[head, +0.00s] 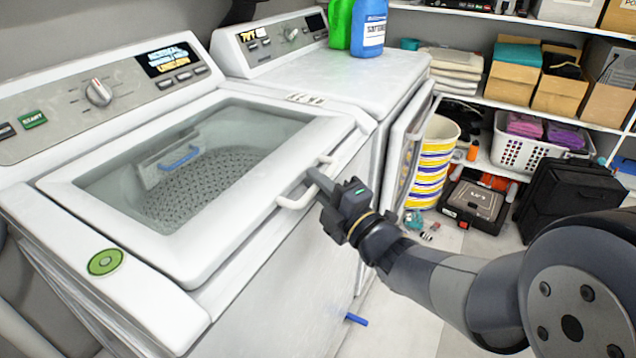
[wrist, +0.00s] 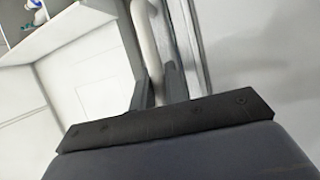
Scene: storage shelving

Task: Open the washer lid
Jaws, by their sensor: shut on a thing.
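The washer lid (head: 190,262) is a white frame around a clear glass panel, lying down over the drum of the left machine. A white bar handle (head: 291,201) sticks out from the lid's front edge. In the wrist view the pale handle (wrist: 146,40) runs down between the two dark fingers (wrist: 155,92).
A dryer (head: 340,78) with its front door (head: 404,150) ajar stands to the right, with green and blue bottles (head: 369,28) on top. A striped bin (head: 432,165), a black toolbox (head: 474,205) and a black suitcase (head: 567,192) stand on the floor beyond. Shelves line the back wall.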

